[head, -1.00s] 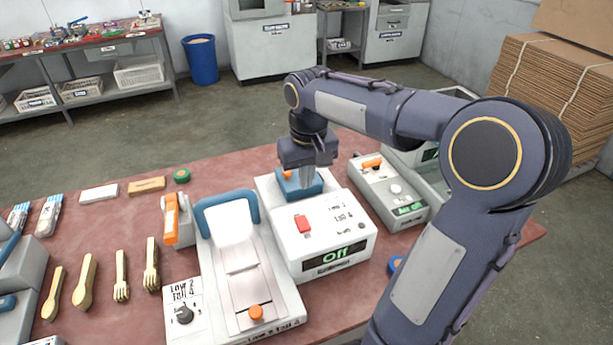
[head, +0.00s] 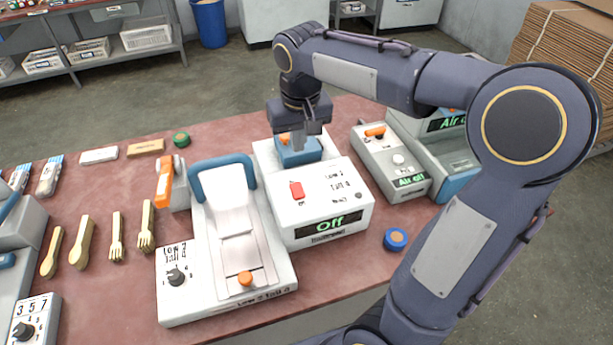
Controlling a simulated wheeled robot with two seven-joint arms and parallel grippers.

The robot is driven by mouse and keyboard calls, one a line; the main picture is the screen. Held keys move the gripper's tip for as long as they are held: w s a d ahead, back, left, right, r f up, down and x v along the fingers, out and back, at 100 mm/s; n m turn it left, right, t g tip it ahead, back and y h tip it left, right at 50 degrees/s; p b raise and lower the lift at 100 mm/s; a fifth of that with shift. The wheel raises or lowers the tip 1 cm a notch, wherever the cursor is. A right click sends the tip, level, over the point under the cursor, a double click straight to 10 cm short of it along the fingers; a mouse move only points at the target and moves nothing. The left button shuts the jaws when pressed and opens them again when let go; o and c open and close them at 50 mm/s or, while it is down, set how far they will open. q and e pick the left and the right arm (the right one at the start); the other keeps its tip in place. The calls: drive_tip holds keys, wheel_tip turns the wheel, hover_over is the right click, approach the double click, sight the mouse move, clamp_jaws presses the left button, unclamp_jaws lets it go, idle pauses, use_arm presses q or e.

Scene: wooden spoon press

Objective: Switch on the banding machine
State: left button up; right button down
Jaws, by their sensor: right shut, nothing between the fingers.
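A white machine (head: 318,205) with a red switch (head: 297,189) on its sloped top stands at the middle of the table. Its dark display reads "Off" in green. I take it to be the banding machine, though its small label is too small to read. At its back is a blue part (head: 299,152) with a bit of orange. My right gripper (head: 297,143) points down over this blue part, behind the red switch. It is shut and empty; whether it touches the blue part I cannot tell. My left gripper is not in view.
Left of the machine is a press with a blue handle (head: 222,168) and an orange knob (head: 245,279). Right of it is a grey box (head: 391,165) reading "Air off". A blue round lid (head: 396,239) lies front right. Wooden spoons and forks (head: 84,242) lie at left.

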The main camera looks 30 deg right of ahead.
sight(296, 185)
drive_tip(key=shift+f, duration=0.1)
drive_tip(key=f, duration=0.4)
drive_tip(key=w+f, duration=0.1)
drive_tip(key=f, duration=0.4)
drive_tip(key=w+f+p, duration=0.1)
drive_tip(key=f, duration=0.3)
drive_tip(key=shift+w+d+f, duration=0.1)
drive_tip(key=shift+d+f, duration=0.15)
drive_tip(key=shift+f, duration=0.1)
